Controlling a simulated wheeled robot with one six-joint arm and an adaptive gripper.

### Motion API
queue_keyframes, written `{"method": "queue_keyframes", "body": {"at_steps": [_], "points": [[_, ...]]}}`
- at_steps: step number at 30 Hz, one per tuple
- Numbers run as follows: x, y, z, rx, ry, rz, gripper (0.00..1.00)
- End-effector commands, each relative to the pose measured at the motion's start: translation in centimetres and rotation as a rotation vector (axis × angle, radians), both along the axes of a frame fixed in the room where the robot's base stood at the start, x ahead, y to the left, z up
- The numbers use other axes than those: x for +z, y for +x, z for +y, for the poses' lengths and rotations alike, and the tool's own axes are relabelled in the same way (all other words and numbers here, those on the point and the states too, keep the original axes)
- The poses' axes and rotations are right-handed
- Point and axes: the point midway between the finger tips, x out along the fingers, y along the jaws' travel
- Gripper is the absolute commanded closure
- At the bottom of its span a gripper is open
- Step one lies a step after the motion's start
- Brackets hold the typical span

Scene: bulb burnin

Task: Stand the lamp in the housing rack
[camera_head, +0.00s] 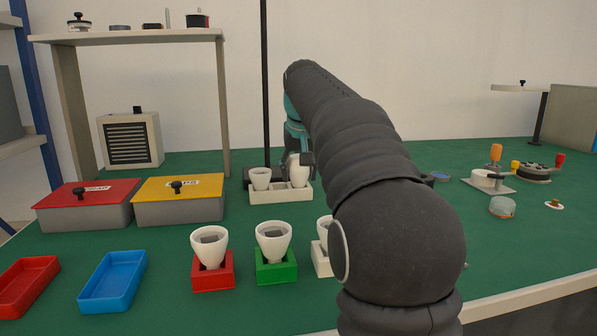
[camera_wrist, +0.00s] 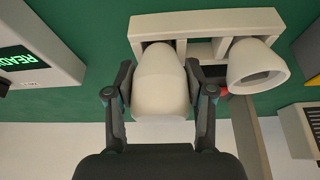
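The housing rack (camera_head: 281,196) is a low white holder at the back middle of the green table. A white lamp (camera_head: 299,173) is upright in its right slot. In the wrist view the same lamp (camera_wrist: 160,85) has its narrow end in a slot of the rack (camera_wrist: 205,22). My gripper (camera_wrist: 160,82) has a finger on each side of this lamp, with the pads appearing to touch it. In the head view my gripper (camera_head: 300,160) is partly hidden behind my arm. Another white lamp (camera_head: 261,178) stands in the left slot; it also shows in the wrist view (camera_wrist: 256,65).
Cup-shaped white lamps stand in a red holder (camera_head: 213,275) and a green holder (camera_head: 276,271); a white holder (camera_head: 321,262) is partly hidden by my arm. Lidded boxes and trays fill the left. A dark post (camera_head: 265,90) rises behind the rack. A READY screen (camera_wrist: 25,60) is beside it.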

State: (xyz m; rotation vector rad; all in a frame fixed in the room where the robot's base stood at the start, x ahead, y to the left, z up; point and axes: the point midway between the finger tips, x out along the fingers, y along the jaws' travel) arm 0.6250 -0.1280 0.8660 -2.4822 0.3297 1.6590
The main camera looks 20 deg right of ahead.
Motion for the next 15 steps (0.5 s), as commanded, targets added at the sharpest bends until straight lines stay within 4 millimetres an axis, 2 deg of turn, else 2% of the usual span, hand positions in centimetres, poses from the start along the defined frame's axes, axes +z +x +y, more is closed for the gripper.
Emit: {"method": "queue_keyframes", "body": {"at_steps": [1,3,15], "points": [[0.00,0.01,0.00,0.000,0.000,0.000,0.31],[0.00,0.01,0.00,0.000,0.000,0.000,0.19],[0.52,-0.15,0.05,0.000,0.000,-0.001,0.19]]}}
